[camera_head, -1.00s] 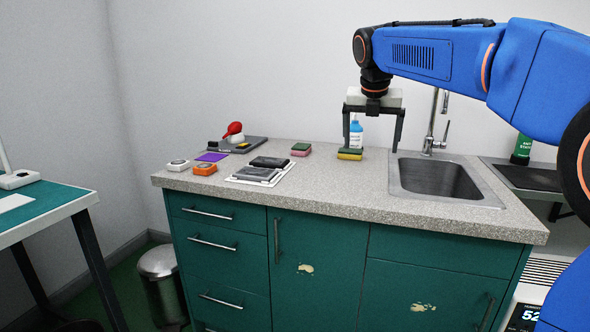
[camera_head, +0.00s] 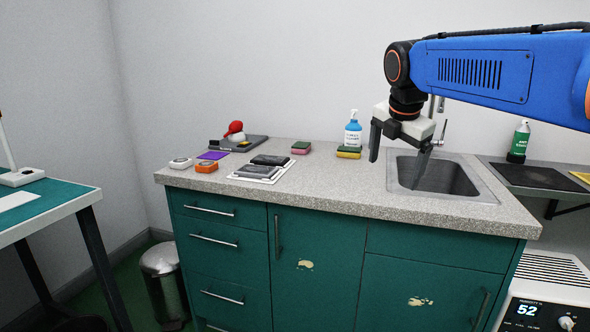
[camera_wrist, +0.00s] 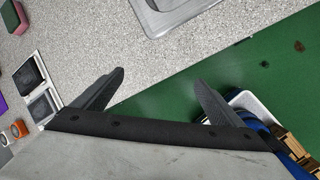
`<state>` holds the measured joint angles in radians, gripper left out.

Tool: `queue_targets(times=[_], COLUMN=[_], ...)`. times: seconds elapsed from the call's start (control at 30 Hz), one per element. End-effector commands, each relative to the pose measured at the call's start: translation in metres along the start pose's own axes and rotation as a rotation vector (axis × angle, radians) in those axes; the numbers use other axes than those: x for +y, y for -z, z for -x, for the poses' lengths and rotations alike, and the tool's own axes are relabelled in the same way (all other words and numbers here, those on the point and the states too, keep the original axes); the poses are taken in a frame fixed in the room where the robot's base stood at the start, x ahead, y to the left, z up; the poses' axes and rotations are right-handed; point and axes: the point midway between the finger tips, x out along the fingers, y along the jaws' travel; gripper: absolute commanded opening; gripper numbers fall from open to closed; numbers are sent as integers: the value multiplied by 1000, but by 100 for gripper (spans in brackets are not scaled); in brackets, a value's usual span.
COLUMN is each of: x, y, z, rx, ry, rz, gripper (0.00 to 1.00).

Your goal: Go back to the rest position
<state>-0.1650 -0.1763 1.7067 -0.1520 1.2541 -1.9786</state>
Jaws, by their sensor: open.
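My gripper (camera_head: 398,150) is open with nothing between its fingers. In the head view it hangs in the air in front of the left part of the sink (camera_head: 445,191), above the front of the grey speckled counter (camera_head: 330,195). In the wrist view my gripper (camera_wrist: 158,92) points down past the counter's front edge, with the counter (camera_wrist: 140,45) on one side and the green floor (camera_wrist: 240,75) on the other. The rest position itself is not marked in any view.
A tap rises behind the sink. A green-topped table (camera_head: 45,205) stands left, a bin (camera_head: 163,278) beside the cabinet.

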Motion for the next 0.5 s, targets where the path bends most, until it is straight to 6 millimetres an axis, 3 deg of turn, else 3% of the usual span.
queue_targets(times=[0.1, 0.5], x=[-41, -167], y=[15, 76], z=[-3, -36], rx=[9, 48], ry=[-8, -18], rz=[-236, -1061], gripper=[92, 92])
